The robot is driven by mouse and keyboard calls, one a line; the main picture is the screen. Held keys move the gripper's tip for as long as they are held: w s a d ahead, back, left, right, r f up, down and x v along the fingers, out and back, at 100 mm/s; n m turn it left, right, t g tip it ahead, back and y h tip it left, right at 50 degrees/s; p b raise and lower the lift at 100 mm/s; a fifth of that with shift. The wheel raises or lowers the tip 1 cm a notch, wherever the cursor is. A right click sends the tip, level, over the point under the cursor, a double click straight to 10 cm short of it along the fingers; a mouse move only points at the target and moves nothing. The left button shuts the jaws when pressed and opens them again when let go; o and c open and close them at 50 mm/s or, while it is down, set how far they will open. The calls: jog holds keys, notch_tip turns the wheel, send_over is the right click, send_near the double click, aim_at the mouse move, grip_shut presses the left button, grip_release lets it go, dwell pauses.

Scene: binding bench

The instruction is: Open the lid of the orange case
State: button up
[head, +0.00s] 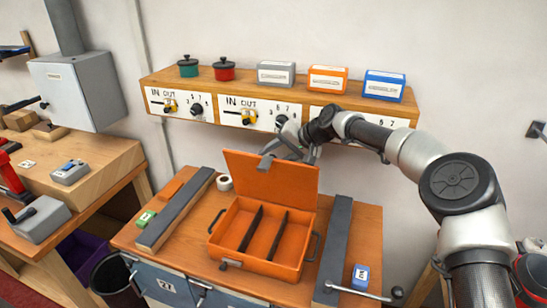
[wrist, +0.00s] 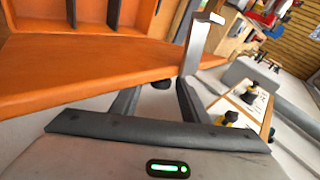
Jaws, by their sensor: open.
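The orange case (head: 262,268) sits on the bench with its inside showing, split by two dark dividers. Its lid (head: 262,185) stands up at the back edge, roughly upright. In the wrist view the lid (wrist: 100,68) is a broad orange panel at left, with the case's inside beyond it. Whether a finger touches the lid is unclear.
A shelf (head: 215,85) with labelled panels, knobs, two pots and several boxes hangs behind the lid. Dark rails (head: 175,212) flank the case.

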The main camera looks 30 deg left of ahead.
jog(key=b+v, duration=0.2)
jog(key=v, duration=1.5)
jog(key=shift+d+r+b, duration=0.15)
jog(key=shift+d+b, duration=0.05)
jog(key=shift+b, duration=0.15)
